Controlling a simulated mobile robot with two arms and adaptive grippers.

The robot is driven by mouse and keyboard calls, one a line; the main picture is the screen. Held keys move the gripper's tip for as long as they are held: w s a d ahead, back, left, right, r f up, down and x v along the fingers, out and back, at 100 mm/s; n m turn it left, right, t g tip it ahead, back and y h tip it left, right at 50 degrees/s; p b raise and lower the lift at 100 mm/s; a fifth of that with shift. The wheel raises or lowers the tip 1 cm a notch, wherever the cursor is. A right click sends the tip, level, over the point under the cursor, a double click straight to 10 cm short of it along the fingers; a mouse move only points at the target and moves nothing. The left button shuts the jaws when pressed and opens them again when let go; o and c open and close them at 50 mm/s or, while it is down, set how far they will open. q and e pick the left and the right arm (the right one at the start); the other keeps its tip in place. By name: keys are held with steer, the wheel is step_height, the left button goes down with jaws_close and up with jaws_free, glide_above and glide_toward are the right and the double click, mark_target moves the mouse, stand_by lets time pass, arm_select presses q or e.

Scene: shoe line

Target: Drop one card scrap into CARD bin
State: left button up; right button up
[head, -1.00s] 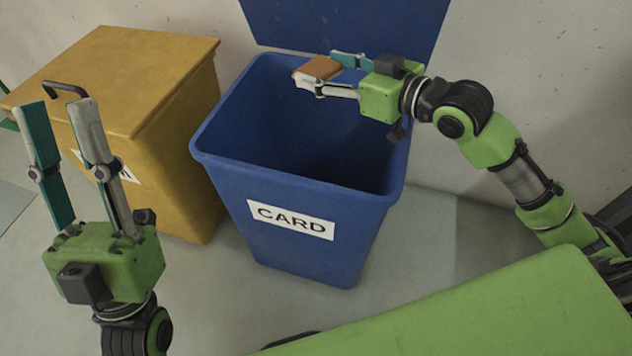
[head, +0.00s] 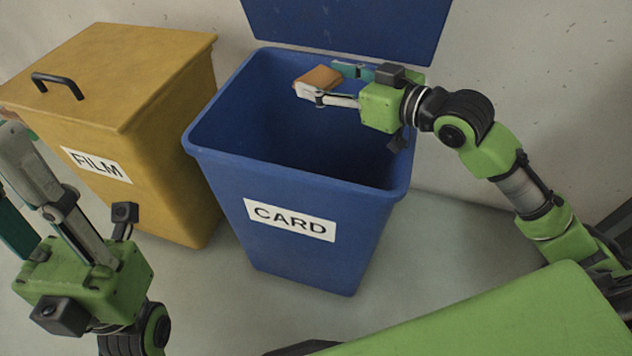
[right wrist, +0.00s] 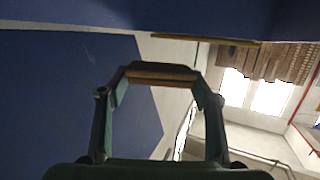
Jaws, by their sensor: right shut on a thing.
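The blue CARD bin (head: 220,160) stands in the middle of the head view with its lid (head: 350,25) raised at the back. My right gripper (head: 328,82) is shut on a brown card scrap (head: 318,76) and holds it over the bin's mouth, towards the back. The scrap also shows between the fingertips in the right wrist view (right wrist: 160,74). My left gripper (head: 22,185) is at the left edge of the head view, in front of the yellow bin. Its fingers are apart and nothing shows between them; one fingertip is cut off by the frame.
The yellow FILM bin (head: 150,100) stands to the left of the CARD bin with its lid down and a black handle (head: 58,84) on top. A pale wall (head: 520,100) is close behind. Bare floor (head: 215,290) lies in front of the bins.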

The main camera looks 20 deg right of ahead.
steer(key=o, duration=1)
step_height(320, 180, up, 10)
stand_by(0.3)
